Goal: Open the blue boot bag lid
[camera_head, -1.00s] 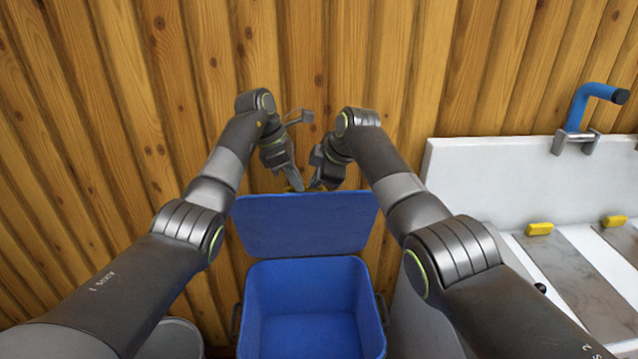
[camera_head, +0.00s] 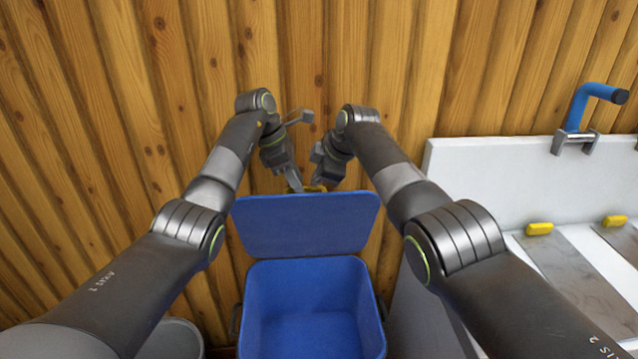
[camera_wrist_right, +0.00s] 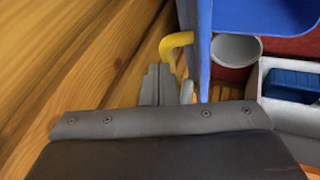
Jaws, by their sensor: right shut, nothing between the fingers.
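The blue boot bag (camera_head: 312,285) stands open below my arms, and its inside shows in the head view. Its blue lid (camera_head: 305,226) is raised and leans back toward the wooden wall. A yellow handle (camera_wrist_right: 174,44) shows beside the blue lid in the right wrist view; in the head view it is mostly hidden at the lid's top edge. My right gripper (camera_head: 317,181) is shut and empty, just above the lid's top edge near the handle. My left gripper (camera_head: 296,184) is at the same edge, just to the left; its jaw opening is unclear.
A wooden plank wall (camera_head: 400,60) rises close behind the lid and both grippers. A white bench (camera_head: 480,185) with a blue-handled lever (camera_head: 578,108) and yellow blocks (camera_head: 540,229) stands to the right. A grey bin (camera_head: 180,335) is at the lower left.

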